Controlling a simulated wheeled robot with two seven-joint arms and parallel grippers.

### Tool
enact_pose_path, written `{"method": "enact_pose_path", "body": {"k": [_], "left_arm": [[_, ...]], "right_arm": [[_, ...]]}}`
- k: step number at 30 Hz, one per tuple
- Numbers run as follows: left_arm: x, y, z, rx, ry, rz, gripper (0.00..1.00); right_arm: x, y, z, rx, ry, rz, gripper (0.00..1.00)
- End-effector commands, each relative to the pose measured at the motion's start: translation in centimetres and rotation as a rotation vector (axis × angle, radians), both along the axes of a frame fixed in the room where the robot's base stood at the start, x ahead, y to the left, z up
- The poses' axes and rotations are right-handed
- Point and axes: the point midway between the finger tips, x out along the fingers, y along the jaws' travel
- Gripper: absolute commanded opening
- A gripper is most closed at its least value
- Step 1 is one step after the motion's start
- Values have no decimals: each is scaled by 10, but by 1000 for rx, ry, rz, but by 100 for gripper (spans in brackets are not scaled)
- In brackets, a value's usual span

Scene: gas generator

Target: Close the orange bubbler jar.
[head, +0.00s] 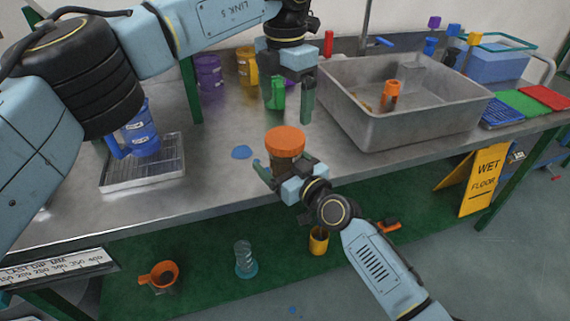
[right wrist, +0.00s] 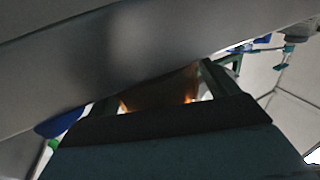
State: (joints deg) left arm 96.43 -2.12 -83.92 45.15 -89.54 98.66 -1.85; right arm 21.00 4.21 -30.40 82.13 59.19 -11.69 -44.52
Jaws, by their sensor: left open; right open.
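The orange bubbler jar (head: 286,162) stands upright near the front edge of the metal bench, with an amber-brown body. Its wide orange lid (head: 285,139) rests on top; I cannot tell whether it is fastened. My right gripper (head: 278,171) is low at the jar's front, open, its fingers on either side of the body. In the dark right wrist view the amber body (right wrist: 163,90) shows between the fingers, partly hidden. My left gripper (head: 291,106) is open and empty, pointing down above and behind the lid, clear of it.
A blue lid (head: 241,152) lies left of the jar. A blue jug (head: 140,135) stands on a wire-topped tray (head: 150,182). A grey sink (head: 420,126) with an orange-topped bottle (head: 390,93) is at right. Purple (head: 208,72) and yellow (head: 247,66) containers stand behind.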

Motion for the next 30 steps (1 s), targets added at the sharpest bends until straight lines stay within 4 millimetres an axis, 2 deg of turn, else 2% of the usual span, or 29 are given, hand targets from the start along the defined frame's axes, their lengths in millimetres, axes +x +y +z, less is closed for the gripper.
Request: {"method": "enact_pose_path", "body": {"k": [8,27,30], "left_arm": [[0,0,0,0,0,0,94],[0,0,0,0,0,21,94],[0,0,0,-1,1,95,94]], "right_arm": [[1,0,0,0,0,0,86],[0,0,0,0,0,0,2],[0,0,0,0,0,0,0]]}}
